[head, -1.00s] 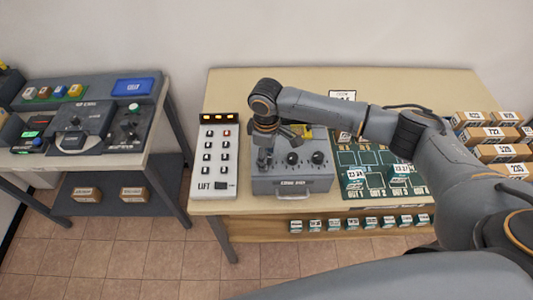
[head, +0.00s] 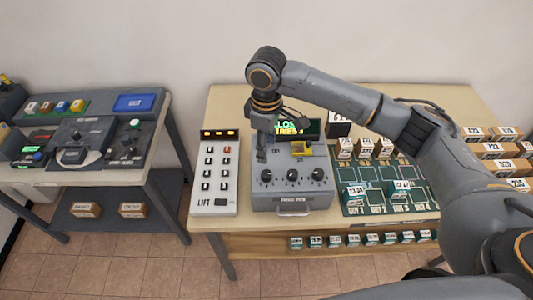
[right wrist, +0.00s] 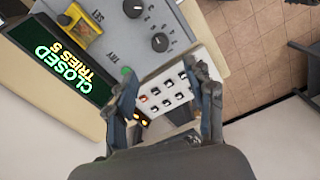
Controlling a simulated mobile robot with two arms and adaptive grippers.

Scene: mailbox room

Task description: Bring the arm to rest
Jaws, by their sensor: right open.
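My right gripper (head: 265,145) hangs over the back left part of the grey box with black knobs (head: 292,190) in the head view. In the right wrist view my right gripper (right wrist: 165,95) has its fingers apart with nothing between them. The white LIFT keypad (head: 214,175) stands just left of the box and shows beyond the fingers in the wrist view (right wrist: 172,92). A dark display reading "CLOSED TRIES 5" (right wrist: 62,60) stands behind the box, partly hidden by my gripper in the head view. My left gripper is not in view.
A green board with labelled places (head: 378,185) and small labelled blocks lies right of the box. Cardboard boxes (head: 492,150) are stacked at the right edge. A second table with consoles (head: 80,145) stands left, across a gap.

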